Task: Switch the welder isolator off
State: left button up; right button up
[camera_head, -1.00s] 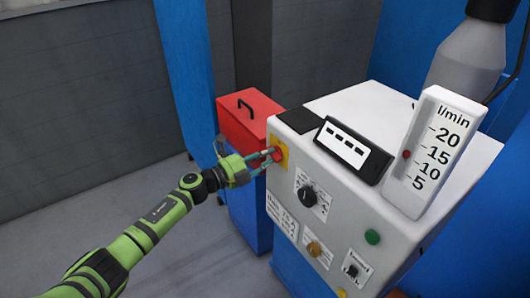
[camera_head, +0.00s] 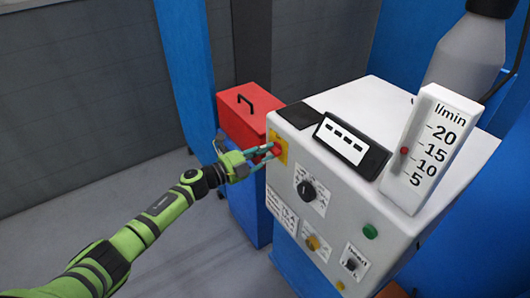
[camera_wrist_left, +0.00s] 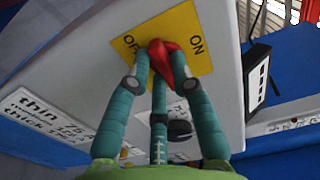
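The isolator is a red knob (camera_head: 277,149) on a yellow plate (camera_head: 284,139) at the left end of the white welder's front panel. In the left wrist view the red knob (camera_wrist_left: 164,60) sits on the yellow plate (camera_wrist_left: 195,38), with "ON" readable at right and "OFF" partly covered. My left gripper (camera_head: 270,151) reaches the knob from the left. Its teal fingers close around the knob from the sides and below, seemingly touching it. The knob's exact pointing direction is hard to tell behind the fingers. My right gripper is out of view.
The white welder cabinet (camera_head: 375,95) has a black dial (camera_head: 307,190), a yellow knob (camera_head: 312,242) and a green button (camera_head: 370,231). A red box (camera_head: 247,112) stands left of it, close behind my left gripper. A flow gauge (camera_head: 428,150) and grey cylinder (camera_head: 468,55) are at right.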

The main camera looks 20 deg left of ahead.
pick_arm(q)
jog(key=shift+o, duration=0.8)
jog(key=v, duration=1.2)
